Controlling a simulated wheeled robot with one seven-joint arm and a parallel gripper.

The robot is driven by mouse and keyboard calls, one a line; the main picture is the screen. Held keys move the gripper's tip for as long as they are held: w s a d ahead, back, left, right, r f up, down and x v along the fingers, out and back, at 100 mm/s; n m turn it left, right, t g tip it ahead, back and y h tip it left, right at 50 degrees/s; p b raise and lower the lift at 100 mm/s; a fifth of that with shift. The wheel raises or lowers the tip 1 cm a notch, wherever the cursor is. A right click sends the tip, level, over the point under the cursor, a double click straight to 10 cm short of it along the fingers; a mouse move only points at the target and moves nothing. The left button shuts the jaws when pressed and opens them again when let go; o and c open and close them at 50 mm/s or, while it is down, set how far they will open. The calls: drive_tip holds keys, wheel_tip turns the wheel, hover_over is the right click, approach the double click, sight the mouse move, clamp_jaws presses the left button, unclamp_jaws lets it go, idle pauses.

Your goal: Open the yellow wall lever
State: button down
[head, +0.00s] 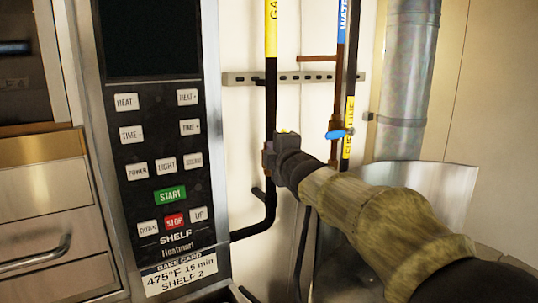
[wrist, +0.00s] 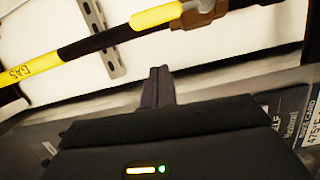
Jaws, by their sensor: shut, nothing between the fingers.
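The yellow wall lever (wrist: 157,16) shows near the top of the wrist view, beside a brown valve body (wrist: 203,14) on the gas pipe. It looks roughly in line with the pipe there. In the head view only a speck of yellow (head: 285,131) shows behind my gripper (head: 278,148), and the brown valve (head: 268,158) is partly hidden. In the wrist view my gripper (wrist: 158,76) has its fingers together and empty. The fingertips are below the lever in that picture, with a visible gap between them.
The black gas pipe (head: 271,95) has a yellow label above. A slotted metal rail (head: 245,78) crosses the wall. A blue-handled valve (head: 336,134) is just right of my gripper. The oven control panel (head: 155,140) stands left, and a metal duct (head: 405,80) right.

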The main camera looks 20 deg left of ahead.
drive_tip(key=b+v, duration=0.2)
drive_tip(key=v, duration=0.3)
drive_tip(key=d+f+m+g+h+p, duration=0.3)
drive_tip(key=d+f+m+h, duration=0.5)
drive_tip(key=d+f+m, duration=0.9)
drive_tip(key=s+d+f+m+g+h+p, duration=0.1)
drive_tip(key=s+d+f+m+g+h, duration=0.1)
drive_tip(key=s+d+f, duration=0.7)
drive_tip(key=s+d+f+m+g+h+p, duration=0.1)
drive_tip(key=s+d+f+m+g+h, duration=0.1)
drive_tip(key=s+d+f+m+g, duration=0.3)
drive_tip(key=s+d+f+m, duration=0.1)
drive_tip(key=s+d+f, duration=0.1)
drive_tip(key=d, duration=0.2)
drive_tip(key=s+d+f, duration=0.2)
drive_tip(key=s+d, duration=0.1)
drive_tip(key=d, duration=0.1)
drive_tip(key=shift+s+d+m+g+p, duration=0.2)
drive_tip(key=shift+m+g+p, duration=0.1)
drive_tip(key=shift+m, duration=0.1)
